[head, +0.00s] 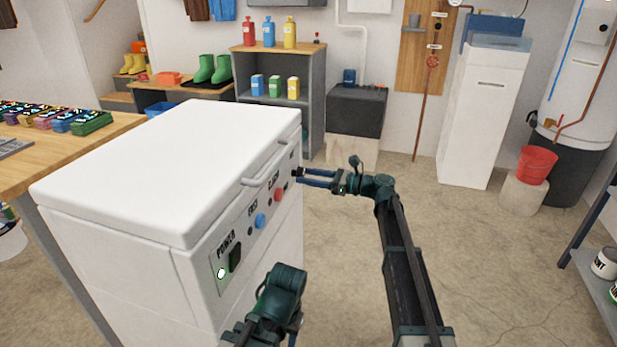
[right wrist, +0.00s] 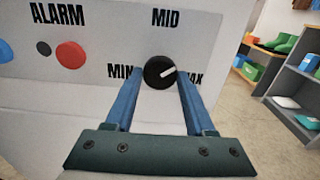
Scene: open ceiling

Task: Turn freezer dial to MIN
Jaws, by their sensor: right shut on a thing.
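The white chest freezer (head: 150,160) stands at centre left in the head view, with its control panel on the side facing right. The round black dial (right wrist: 159,72) is between the MIN and MAX labels, below MID. Its white mark points right and slightly up, toward MAX. My right gripper (head: 300,173) reaches the panel's far end. In the right wrist view the blue fingers of this gripper (right wrist: 158,80) are shut on the dial, one on each side. Part of my left arm shows at the bottom of the head view; its fingers cannot be made out.
A red ALARM button (right wrist: 70,54) and a blue button (head: 260,221) are on the same panel, with a black power switch (head: 235,257) at the near end. The lid handle (head: 268,165) juts out above the panel.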

